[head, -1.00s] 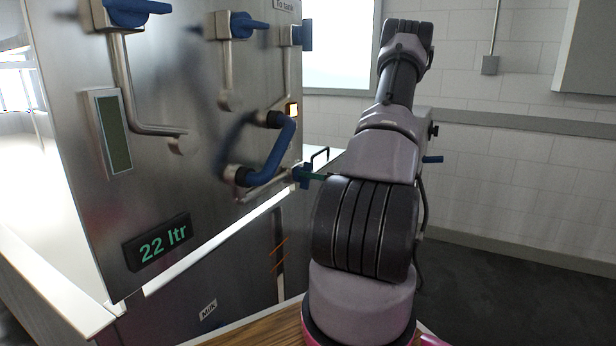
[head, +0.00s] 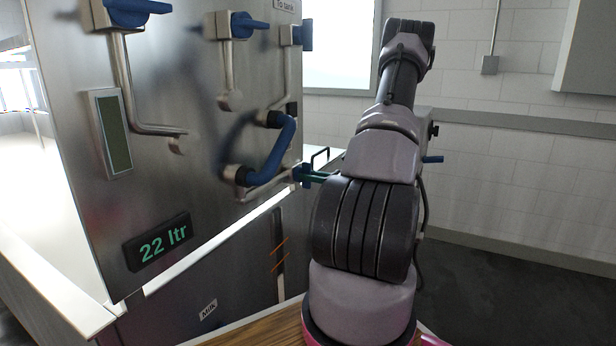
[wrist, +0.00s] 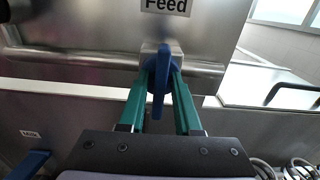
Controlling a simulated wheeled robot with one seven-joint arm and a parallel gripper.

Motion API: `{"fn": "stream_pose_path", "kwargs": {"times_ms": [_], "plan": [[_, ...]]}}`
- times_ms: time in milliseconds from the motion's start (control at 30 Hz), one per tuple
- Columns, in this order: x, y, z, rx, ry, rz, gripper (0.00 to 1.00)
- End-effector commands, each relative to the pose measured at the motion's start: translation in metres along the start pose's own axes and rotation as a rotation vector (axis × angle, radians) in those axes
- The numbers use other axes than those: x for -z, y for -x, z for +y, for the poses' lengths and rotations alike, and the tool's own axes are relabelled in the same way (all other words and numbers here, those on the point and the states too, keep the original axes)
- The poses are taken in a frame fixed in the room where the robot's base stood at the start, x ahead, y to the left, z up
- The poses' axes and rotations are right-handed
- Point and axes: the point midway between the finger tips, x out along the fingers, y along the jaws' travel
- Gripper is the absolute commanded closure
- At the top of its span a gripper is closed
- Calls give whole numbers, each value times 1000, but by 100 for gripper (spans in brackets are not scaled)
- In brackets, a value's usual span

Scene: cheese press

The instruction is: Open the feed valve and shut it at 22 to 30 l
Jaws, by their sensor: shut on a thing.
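The feed valve has a blue handle (wrist: 160,88), seen in the wrist view under the "Feed" label (wrist: 166,5). The handle stands crosswise to the metal pipe (wrist: 95,68) behind it. My gripper (wrist: 162,84) is shut on this handle, with one green finger on each side. In the head view the valve (head: 299,174) is at the panel's lower right edge, and my green fingers reach it from the right. The green readout (head: 163,243) on the panel shows 22 ltr.
Several other blue valve handles sit higher on the steel panel, one at the top left (head: 133,10). A curved blue hose (head: 277,152) loops just left of the feed valve. Open floor lies right of my arm.

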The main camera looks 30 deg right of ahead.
Motion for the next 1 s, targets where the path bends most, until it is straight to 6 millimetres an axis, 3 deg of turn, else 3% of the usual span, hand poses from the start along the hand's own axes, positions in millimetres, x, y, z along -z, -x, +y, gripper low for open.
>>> {"fn": "stream_pose_path", "kwargs": {"times_ms": [200,233,267,667,1000], "plan": [[0,1,0,1,0,1,100],[0,1,0,1,0,1,56],[0,1,0,1,0,1,54],[0,8,-1,3,-1,1,54],[0,72,-2,6,-1,1,54]]}}
